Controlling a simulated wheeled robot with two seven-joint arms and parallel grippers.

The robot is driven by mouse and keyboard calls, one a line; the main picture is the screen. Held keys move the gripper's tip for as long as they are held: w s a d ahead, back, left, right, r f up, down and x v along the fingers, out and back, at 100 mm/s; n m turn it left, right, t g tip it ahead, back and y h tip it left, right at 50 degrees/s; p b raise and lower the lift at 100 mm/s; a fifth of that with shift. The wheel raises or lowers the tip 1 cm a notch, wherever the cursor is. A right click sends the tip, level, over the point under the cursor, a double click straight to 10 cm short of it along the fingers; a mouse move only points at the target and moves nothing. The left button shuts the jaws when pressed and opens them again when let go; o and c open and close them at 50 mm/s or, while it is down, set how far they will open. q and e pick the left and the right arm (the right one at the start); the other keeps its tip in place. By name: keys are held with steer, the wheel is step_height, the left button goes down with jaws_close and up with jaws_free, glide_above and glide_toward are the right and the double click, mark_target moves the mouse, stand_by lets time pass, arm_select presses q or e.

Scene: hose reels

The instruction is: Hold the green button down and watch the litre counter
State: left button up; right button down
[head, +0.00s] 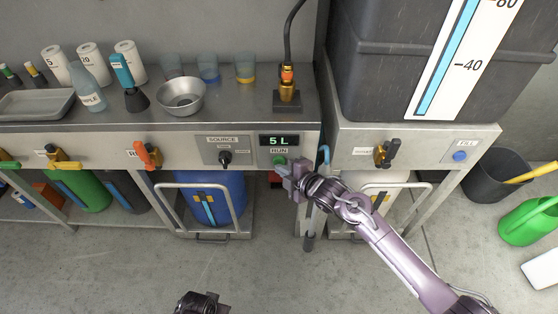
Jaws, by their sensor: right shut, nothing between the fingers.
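The litre counter (279,140) on the bench's front panel reads "5 L", above a label reading RUN. The green button (280,160) sits just below that label, partly covered by my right gripper. My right gripper (283,169) is shut and empty, with its tips at the green button's lower edge. I cannot tell whether they touch it or whether it is pressed in. My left gripper (202,304) shows only in part at the bottom edge, away from the panel; its fingers are not clear.
A SOURCE selector knob (225,158) is left of the button. Something red (275,178) shows just below my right gripper. A metal bowl (181,96) and a brass hose fitting (287,90) stand on the bench. A large grey tank (400,70) stands right.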

steer(key=shift+s, duration=0.4)
steer(key=s+p, duration=0.3)
steer(key=s, duration=0.2)
stand_by(0.7)
